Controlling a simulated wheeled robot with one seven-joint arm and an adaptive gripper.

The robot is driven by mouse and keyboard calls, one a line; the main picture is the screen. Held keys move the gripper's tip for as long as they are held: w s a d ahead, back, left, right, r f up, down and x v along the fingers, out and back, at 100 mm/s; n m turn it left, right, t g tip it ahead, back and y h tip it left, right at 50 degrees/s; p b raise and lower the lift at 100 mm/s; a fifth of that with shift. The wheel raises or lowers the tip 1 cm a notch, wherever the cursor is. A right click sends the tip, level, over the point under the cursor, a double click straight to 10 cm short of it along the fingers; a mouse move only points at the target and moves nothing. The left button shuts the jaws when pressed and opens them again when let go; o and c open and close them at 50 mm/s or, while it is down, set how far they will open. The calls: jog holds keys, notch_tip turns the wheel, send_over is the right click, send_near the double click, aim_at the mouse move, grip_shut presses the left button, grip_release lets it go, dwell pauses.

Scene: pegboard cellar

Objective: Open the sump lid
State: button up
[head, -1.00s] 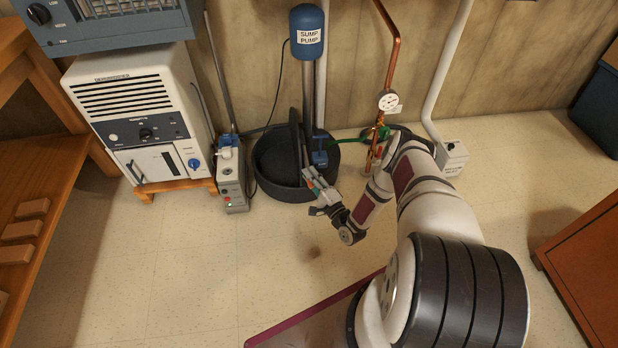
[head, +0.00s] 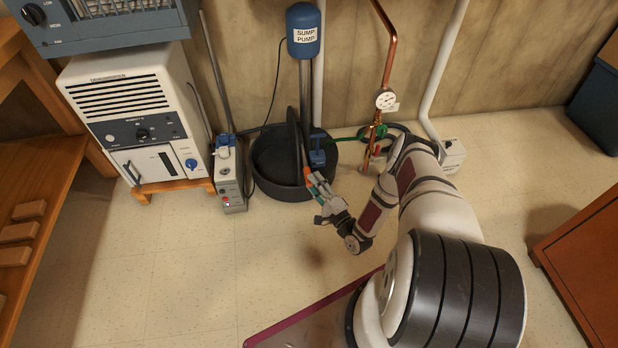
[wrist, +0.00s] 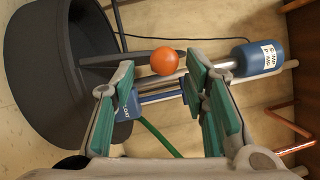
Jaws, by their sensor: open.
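The sump (head: 262,178) is a dark round tub on the floor below the blue sump pump (head: 303,35). A dark flat piece, apparently the lid (head: 292,140), stands about upright across the tub, seen nearly edge-on. The tub (wrist: 28,85) fills the left of the wrist view. An orange ball-shaped knob (wrist: 164,62) shows between and beyond my fingertips there; what it is fixed to is unclear. My gripper (head: 312,178) is just right of the tub's front rim. Its green-padded fingers (wrist: 165,88) are apart, with nothing visibly clamped.
A blue valve or float box (head: 318,157) sits at the tub's right, with a green hose and copper pipe with gauge (head: 385,99) beyond. A white dehumidifier (head: 140,120) and a grey unit (head: 229,180) stand left. The floor in front is clear.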

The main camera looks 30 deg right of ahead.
jog(key=s+f, duration=0.1)
jog(key=s, duration=0.6)
jog(key=shift+s+d, duration=0.35)
jog(key=shift+d, duration=0.1)
